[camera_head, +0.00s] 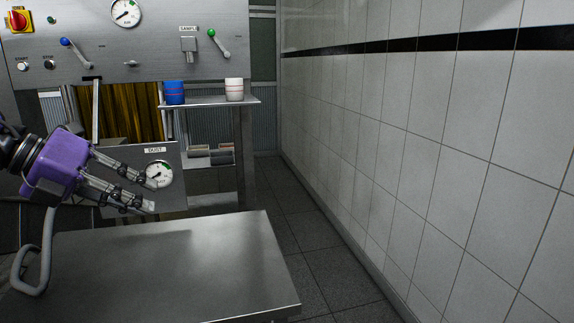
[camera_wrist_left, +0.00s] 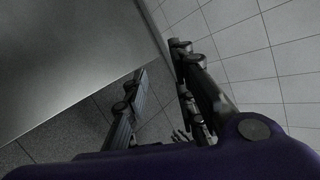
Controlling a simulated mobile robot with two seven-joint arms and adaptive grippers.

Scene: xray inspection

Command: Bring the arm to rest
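My left gripper (camera_head: 151,195) comes in from the left in the head view, with a purple body and dark jointed fingers. Its fingers point right and slightly down, in front of the grey panel marked DUST and above the back of the metal table. They are apart with nothing visible between them. The left wrist view also shows the two fingers of the left gripper (camera_wrist_left: 160,65) spread, with floor tiles and the table edge beyond. My right gripper is in neither view.
The bare metal table (camera_head: 190,262) fills the front left. The DUST panel (camera_head: 133,165) with a gauge stands behind the gripper. A metal shelf (camera_head: 207,101) holds a blue cup (camera_head: 174,93) and a white cup (camera_head: 234,90). A tiled wall (camera_head: 430,130) bounds the right; the floor between is clear.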

